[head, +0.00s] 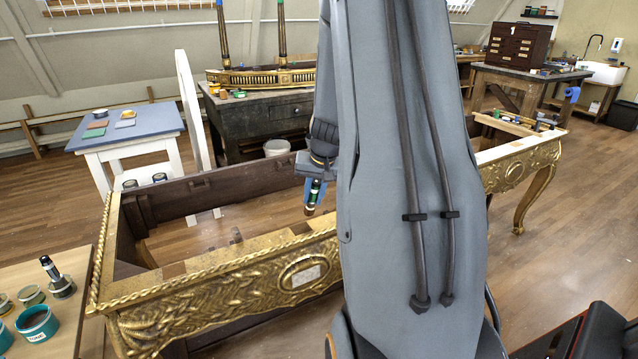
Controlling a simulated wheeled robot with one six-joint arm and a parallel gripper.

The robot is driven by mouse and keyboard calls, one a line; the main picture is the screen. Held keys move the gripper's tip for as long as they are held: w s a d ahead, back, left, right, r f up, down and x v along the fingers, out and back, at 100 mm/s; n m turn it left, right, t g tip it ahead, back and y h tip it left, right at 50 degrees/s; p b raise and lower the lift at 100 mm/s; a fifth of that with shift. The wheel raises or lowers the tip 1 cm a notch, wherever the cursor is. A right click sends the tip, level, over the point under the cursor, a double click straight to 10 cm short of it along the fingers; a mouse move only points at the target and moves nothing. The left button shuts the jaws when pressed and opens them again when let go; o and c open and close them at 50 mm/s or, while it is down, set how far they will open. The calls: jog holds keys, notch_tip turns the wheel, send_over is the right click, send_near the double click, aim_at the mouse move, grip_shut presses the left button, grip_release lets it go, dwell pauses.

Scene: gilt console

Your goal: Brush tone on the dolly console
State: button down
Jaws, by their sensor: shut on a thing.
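The gilt console (225,283) spans the middle of the head view. It is an open frame with a carved gold front, an oval medallion and bare wood patches along its top rail. My gripper (316,192) is above the open inside of the frame, behind the front rail, pointing down. A teal jar labelled TONE (38,324) stands on a wooden table at lower left. My arm hides the console's middle right. The dolly cannot be made out.
On the left table (70,335), a dark-handled tool stands upright in a holder (60,287), beside small open pots (31,295). A blue-topped table (125,129) and a dark workbench (262,115) stand behind the console.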

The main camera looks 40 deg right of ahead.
jog(key=shift+r+p, duration=1.7)
jog(key=shift+r, duration=0.5)
